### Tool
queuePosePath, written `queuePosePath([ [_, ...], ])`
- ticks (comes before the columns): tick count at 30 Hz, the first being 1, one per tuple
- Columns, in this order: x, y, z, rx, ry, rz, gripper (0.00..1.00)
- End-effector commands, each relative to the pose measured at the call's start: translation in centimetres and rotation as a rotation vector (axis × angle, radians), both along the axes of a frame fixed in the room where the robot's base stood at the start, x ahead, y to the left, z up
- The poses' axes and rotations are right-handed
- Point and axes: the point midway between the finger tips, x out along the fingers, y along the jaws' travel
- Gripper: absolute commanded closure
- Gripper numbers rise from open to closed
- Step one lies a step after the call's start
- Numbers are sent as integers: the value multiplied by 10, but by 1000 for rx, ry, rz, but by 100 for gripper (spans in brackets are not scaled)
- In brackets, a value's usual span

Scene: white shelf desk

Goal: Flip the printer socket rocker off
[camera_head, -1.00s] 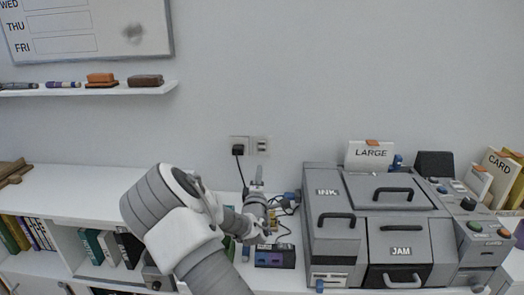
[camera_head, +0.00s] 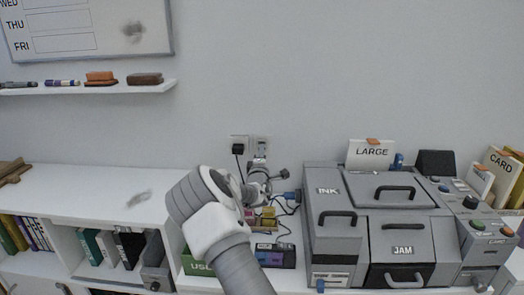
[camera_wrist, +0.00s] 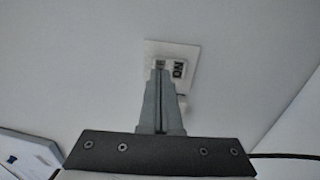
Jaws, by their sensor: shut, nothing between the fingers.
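The right wall plate (camera_head: 262,141) is a small light socket plate on the grey wall, just right of a plate with a black plug (camera_head: 238,149). In the wrist view a white plate (camera_wrist: 188,50) shows a dark label reading "ON" upside down. My gripper (camera_wrist: 159,70) is shut and empty, its tips over the lower left of this plate and hiding part of it. I cannot tell whether they touch it, nor which way the rocker is set. In the head view my gripper (camera_head: 259,164) is just below the right plate, partly hidden by my wrist.
The grey printer (camera_head: 402,228), marked INK and JAM, stands right of my arm. Cables and a blue plug (camera_head: 290,196) lie between them. A dark box (camera_head: 276,256) and a green USB box (camera_head: 198,264) are near my forearm. The white desk top (camera_head: 90,187) is mostly clear at left.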

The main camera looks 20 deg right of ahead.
Motion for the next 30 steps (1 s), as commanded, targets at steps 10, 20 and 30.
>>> queuePosePath([
  [10,18,-8,2,1,1,0,100],
  [20,19,-8,2,0,1,0,100],
  [30,22,-9,4,1,1,0,100],
])
